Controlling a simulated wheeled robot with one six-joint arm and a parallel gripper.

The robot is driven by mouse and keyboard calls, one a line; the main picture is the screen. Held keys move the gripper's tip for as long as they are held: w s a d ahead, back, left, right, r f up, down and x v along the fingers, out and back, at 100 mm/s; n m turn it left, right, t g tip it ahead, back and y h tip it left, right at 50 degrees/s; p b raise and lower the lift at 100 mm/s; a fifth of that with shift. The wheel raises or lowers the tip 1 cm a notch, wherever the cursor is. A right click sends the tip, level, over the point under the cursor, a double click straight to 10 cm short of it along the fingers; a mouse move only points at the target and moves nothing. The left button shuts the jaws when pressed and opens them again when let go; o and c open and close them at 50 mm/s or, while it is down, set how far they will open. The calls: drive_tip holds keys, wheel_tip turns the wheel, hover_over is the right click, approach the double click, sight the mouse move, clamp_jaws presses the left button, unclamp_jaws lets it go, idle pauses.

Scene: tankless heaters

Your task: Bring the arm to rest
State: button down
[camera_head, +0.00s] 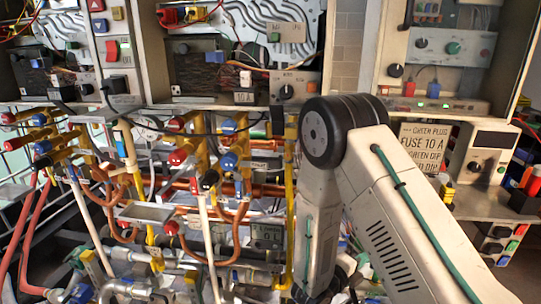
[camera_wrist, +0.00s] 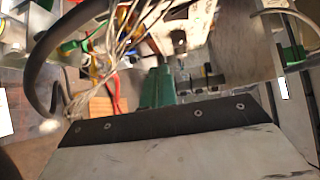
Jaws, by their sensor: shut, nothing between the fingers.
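My arm (camera_head: 400,215) stands at the right of the head view, bent at a thick black joint (camera_head: 345,130). Its pale forearm (camera_head: 320,235) points down among the pipes, and its lower end is lost in the clutter there. In the wrist view, the pale plate with a dark screwed edge at the bottom looks like my own gripper's housing. My gripper (camera_wrist: 162,84) shows beyond that edge as a green part, shut and holding nothing. Its tips are hard to make out against the clutter.
Valves with red and blue knobs (camera_head: 230,160) and copper pipes crowd the left and middle. Open heater cabinets (camera_head: 240,50) stand behind. The wrist view shows pale wires (camera_wrist: 125,35) and red-handled pliers (camera_wrist: 115,95) close by.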

drive_tip(key=s+d+r+m+g+y, duration=0.1)
drive_tip(key=s+r+m+g, duration=0.6)
drive_tip(key=m, duration=0.5)
drive_tip(key=s+d+r+m+g+y, duration=0.1)
drive_tip(key=s+d+r+m+g, duration=0.15)
drive_tip(key=s+m+g, duration=0.65)
drive_tip(key=s+a+r+m+t+y, duration=0.4)
drive_tip(key=s+r+m+y, duration=0.2)
drive_tip(key=r+m, duration=0.3)
drive_tip(key=s+a+r+m+t+y, duration=0.4)
drive_tip(key=s+a+r+m+y, duration=0.1)
drive_tip(key=r+m, duration=0.4)
drive_tip(key=s+m+y, duration=0.1)
drive_tip(key=m, duration=0.1)
drive_tip(key=shift+s+r+m+t+y, duration=0.25)
drive_tip(key=shift+r+m+t+y, duration=0.1)
drive_tip(key=shift+m+t+y, duration=0.05)
drive_tip(key=shift+d, duration=0.15)
